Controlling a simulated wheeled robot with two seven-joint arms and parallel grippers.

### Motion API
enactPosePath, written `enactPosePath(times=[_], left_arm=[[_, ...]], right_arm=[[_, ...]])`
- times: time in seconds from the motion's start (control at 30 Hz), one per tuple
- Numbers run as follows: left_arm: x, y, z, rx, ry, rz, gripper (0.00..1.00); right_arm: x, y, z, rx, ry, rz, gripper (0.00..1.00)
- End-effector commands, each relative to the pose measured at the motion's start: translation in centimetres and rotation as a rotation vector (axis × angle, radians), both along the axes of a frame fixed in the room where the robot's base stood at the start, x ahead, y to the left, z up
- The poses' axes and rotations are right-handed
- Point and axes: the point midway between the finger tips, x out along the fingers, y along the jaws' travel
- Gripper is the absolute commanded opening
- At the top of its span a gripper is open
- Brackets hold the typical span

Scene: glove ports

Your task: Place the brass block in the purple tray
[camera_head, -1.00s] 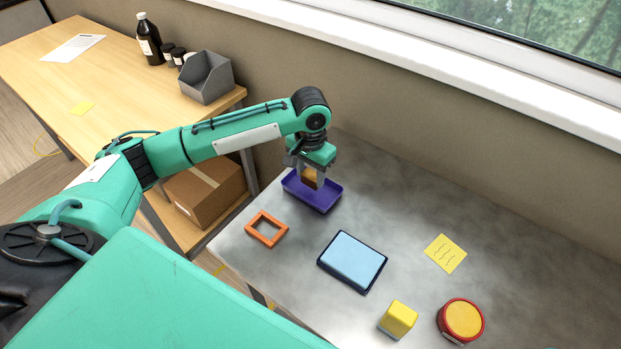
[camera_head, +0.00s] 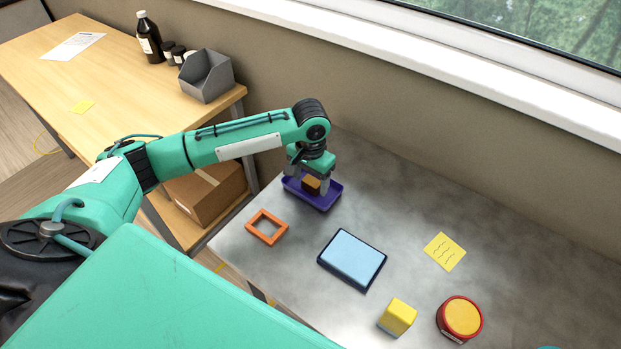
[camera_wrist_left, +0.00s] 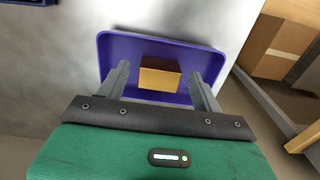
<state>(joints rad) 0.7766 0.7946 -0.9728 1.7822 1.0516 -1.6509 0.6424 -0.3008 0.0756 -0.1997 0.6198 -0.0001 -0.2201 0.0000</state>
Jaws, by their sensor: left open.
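The brass block (camera_head: 311,185) is inside the purple tray (camera_head: 326,204) on the grey metal table. In the left wrist view the brass block (camera_wrist_left: 160,76) sits against the floor of the purple tray (camera_wrist_left: 122,43), with purple showing around it. My left gripper (camera_head: 311,186) is directly over the tray, pointing down. Its fingers (camera_wrist_left: 162,85) are spread on either side of the block, with a gap on each side. My right gripper is in neither view.
An orange frame (camera_head: 283,229) and a blue pad (camera_head: 352,260) lie in front of the tray. A yellow block (camera_head: 398,318), a red and yellow round tin (camera_head: 461,317) and a yellow note (camera_head: 445,252) are further right. The back right of the table is clear.

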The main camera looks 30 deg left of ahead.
Motion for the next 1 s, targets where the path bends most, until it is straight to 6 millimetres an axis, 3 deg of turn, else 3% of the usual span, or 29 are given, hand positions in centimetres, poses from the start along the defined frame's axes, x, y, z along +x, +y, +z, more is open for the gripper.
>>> enactPosePath(times=[0.17, 0.6, 0.8, 1.0], left_arm=[[0.1, 0.0, 2.0, 0.0, -0.005, -0.001, 0.67], [0.1, 0.0, 10.7, 0.0, -0.003, 0.0, 0.67], [0.0, 0.0, 12.0, 0.0, 0.0, 0.0, 0.67], [0.0, 0.0, 12.1, 0.0, 0.0, 0.0, 0.67]], right_arm=[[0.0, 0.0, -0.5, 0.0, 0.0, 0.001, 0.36], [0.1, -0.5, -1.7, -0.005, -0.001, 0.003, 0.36], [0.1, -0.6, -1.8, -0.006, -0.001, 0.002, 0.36], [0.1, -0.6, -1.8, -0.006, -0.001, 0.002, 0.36]])
